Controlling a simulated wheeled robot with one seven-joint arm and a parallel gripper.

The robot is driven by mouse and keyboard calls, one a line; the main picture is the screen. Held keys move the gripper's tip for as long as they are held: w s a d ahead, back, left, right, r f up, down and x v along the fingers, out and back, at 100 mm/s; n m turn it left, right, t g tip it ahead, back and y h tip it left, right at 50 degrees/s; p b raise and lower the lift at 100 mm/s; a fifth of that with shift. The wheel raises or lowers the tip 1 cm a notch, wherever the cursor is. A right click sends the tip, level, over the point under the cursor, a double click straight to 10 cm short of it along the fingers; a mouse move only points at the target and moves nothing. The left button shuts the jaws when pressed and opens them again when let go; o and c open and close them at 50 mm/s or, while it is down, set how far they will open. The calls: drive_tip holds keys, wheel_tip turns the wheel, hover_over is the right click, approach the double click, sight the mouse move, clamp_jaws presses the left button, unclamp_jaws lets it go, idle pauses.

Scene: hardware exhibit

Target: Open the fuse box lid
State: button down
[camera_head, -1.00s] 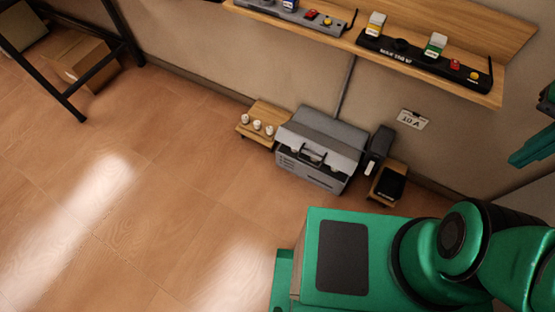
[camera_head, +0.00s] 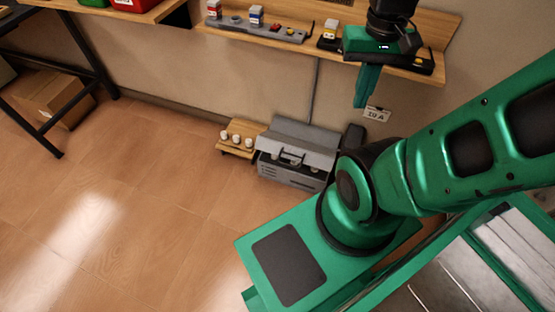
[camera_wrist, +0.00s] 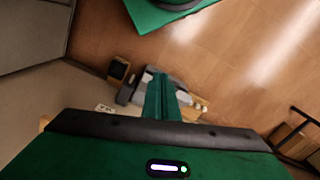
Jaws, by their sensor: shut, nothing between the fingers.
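The grey fuse box (camera_head: 292,173) stands on the floor against the wall in the head view, with a conduit rising behind it. My gripper (camera_head: 364,98) is high above and to the right of the box, pointing down in front of the wall shelf. Its green fingers (camera_wrist: 161,82) are together and empty, well apart from the box.
A small wooden stand with white knobs (camera_head: 238,139) is left of the box. A dark device (camera_head: 354,137) is on its right. The wall shelf (camera_head: 280,38) holds switch panels. A "10 A" label (camera_head: 377,114) is on the wall.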

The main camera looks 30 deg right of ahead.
drive_tip(key=shift+w+a, duration=0.1)
drive_tip(key=shift+a, duration=0.05)
drive_tip(key=n+t+h, duration=0.3)
drive_tip(key=n, duration=2.9)
hover_over(291, 149)
drive_tip(key=s+a, duration=0.6)
wheel_tip(291, 149, down, 52)
drive_tip(key=x, duration=0.8)
drive_tip(key=shift+s+f, duration=0.15)
drive_tip(key=shift+f, duration=0.25)
drive_tip(key=shift+d+r, duration=0.2)
drive_tip(key=shift+r, duration=0.25)
drive_tip(key=shift+w+d+r, duration=0.25)
drive_tip(key=shift+d+r, duration=0.05)
drive_tip(key=shift+r, duration=0.2)
drive_tip(key=shift+w+d+r, duration=0.3)
drive_tip(key=shift+r, duration=0.15)
